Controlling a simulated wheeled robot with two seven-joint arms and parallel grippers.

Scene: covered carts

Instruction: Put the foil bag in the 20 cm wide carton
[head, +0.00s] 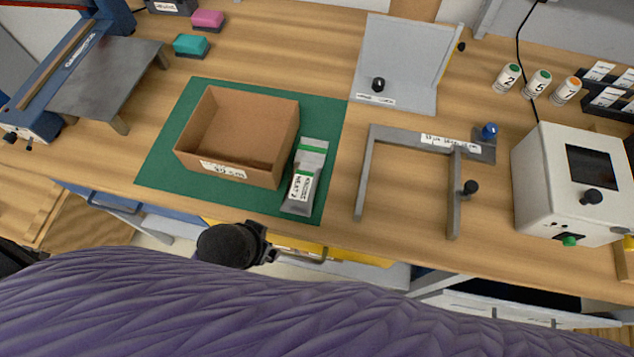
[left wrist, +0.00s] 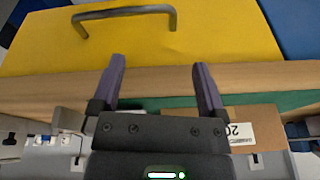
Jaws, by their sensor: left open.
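The foil bag (head: 304,178), silver with green bands and a white label, lies on the green mat just right of the carton. The open brown carton (head: 262,177) sits on the same mat and looks empty. Its label is small in the head view; in the left wrist view the carton (left wrist: 268,122) shows "20" on a label. My left gripper (left wrist: 157,62) is open and empty, its two fingers apart over the yellow drawer front. In the head view its dark wrist (head: 235,245) is at the table's front edge, below the carton. My right gripper is not in view.
The green mat (head: 165,165) has free room around the carton. A grey metal frame (head: 365,180) stands to its right, and a white box with a screen (head: 545,180) further right. A yellow drawer front with a handle (left wrist: 125,13) is below the table edge.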

